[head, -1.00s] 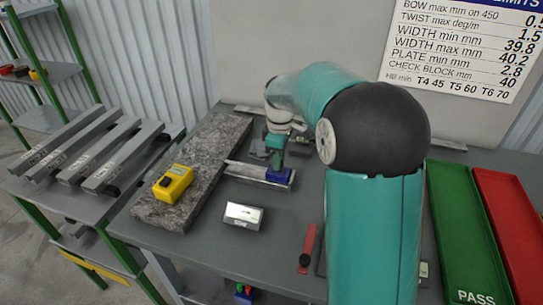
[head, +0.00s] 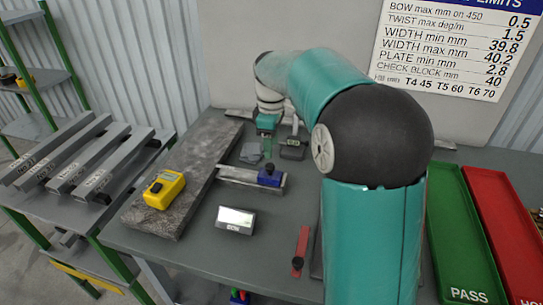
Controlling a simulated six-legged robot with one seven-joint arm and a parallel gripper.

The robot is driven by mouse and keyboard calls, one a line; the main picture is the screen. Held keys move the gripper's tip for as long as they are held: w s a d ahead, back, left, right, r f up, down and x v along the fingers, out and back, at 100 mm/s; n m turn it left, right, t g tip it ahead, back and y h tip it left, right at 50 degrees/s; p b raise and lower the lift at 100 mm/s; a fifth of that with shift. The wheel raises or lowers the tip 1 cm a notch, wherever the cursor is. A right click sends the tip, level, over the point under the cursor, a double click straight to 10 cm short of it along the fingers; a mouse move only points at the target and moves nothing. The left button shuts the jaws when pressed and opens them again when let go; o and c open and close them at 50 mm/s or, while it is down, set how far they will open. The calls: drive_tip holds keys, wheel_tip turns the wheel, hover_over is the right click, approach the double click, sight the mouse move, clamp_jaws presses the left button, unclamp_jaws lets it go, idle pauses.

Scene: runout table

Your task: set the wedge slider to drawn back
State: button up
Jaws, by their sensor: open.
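A blue block (head: 269,175), which looks like the wedge slider, sits on a low grey metal bar (head: 238,176) at the table's middle. The block is near the bar's right end. My gripper (head: 267,152) hangs just behind the block in the head view, apart from it as far as I can see. Its jaws are open and look empty. The fingertips are small here, and their exact height over the table is hard to tell.
A granite slab (head: 205,160) with a yellow instrument (head: 164,190) lies left. A small display box (head: 235,221) and a red tool (head: 301,250) lie in front. Dark grey devices (head: 292,148) stand close behind the bar. Green (head: 455,235) and red (head: 505,225) trays lie right.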

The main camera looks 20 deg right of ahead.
wheel_tip(320, 180, up, 7)
idle(0.3)
drive_tip(key=s+a+r+m+t, duration=0.1)
drive_tip(key=s+a+m+t, duration=0.15)
drive_tip(key=s, duration=0.55)
drive_tip(key=s+a+r+m+t, duration=0.1)
drive_tip(key=s+r+m, duration=0.15)
drive_tip(key=s, duration=0.45)
drive_tip(key=s+a+f+m+t, duration=0.2)
drive_tip(key=s+f+m, duration=0.4)
drive_tip(key=s, duration=0.7)
drive_tip(key=shift+f, duration=0.7)
